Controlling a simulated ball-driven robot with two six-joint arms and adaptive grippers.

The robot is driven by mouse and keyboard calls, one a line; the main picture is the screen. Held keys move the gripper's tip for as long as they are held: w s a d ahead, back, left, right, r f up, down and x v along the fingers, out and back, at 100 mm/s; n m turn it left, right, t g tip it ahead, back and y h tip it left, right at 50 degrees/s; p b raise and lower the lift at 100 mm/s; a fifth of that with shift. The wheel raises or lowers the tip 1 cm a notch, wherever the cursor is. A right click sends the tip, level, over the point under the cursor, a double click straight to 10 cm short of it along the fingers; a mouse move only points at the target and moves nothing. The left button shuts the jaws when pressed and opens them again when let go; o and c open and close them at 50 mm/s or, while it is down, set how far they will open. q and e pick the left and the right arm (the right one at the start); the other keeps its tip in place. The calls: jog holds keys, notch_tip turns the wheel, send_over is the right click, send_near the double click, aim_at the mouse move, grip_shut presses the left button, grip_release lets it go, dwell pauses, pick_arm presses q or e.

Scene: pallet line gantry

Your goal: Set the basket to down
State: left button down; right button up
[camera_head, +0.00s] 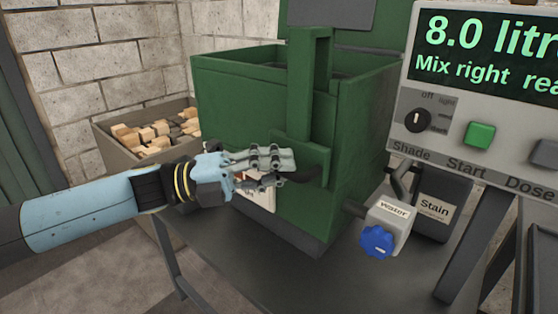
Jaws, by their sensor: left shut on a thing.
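A green tank (228,108) with an open top stands on a dark table. On its front is an upright green slotted post (303,95) with a green block (318,158) at its foot. A dark handle (306,177) sticks out at this block. My left gripper (288,166) reaches in from the left and is shut on the dark handle, low on the tank's front. Its fingers hide part of the handle and of a pale label (262,196) behind. The basket itself cannot be made out inside the tank. My right gripper is not in view.
A control panel (460,150) with a green-lit display stands at the right. Below it are a water valve with a blue knob (377,241) and a dark Stain container (440,192). A bin (118,160) of wood blocks is behind my left arm. The dark table (300,275) is bare in front.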

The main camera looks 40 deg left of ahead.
pick_arm(q)
notch_tip(320, 180, down, 8)
jog(key=b, duration=0.4)
jog(key=shift+f+b, duration=0.2)
jog(key=shift+b, duration=0.1)
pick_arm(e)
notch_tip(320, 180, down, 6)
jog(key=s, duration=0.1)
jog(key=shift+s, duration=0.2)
pick_arm(q)
jog(key=shift+s+a, duration=0.1)
jog(key=c, duration=1.4)
grip_release()
jog(key=shift+o, duration=0.6)
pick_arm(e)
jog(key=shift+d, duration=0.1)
pick_arm(q)
jog(key=shift+r, duration=0.1)
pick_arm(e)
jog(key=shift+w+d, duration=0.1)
pick_arm(q)
jog(key=v, duration=1.1)
jog(key=shift+s+a, duration=0.25)
jog(key=shift+a, duration=0.1)
